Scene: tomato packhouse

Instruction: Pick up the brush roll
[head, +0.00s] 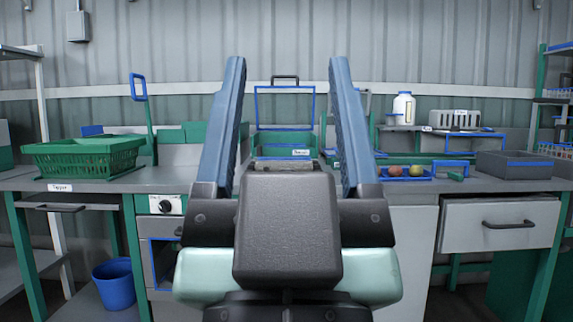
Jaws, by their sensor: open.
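My gripper (288,64) fills the middle of the head view, its two blue fingers upright and wide apart, with nothing held between them. I cannot make out the brush roll for certain. A small green piece (456,176) lies on the bench right of the gripper, at the corner of a blue-edged tray, but it is too small to identify. My gripper body and fingers hide part of the bench behind them.
A green basket (83,160) stands on the left bench. A blue-edged tray (432,174) holds several round fruits. A grey bin (513,166) stands at the right. A white bottle (403,109) is behind. A blue bucket (114,284) stands low at left.

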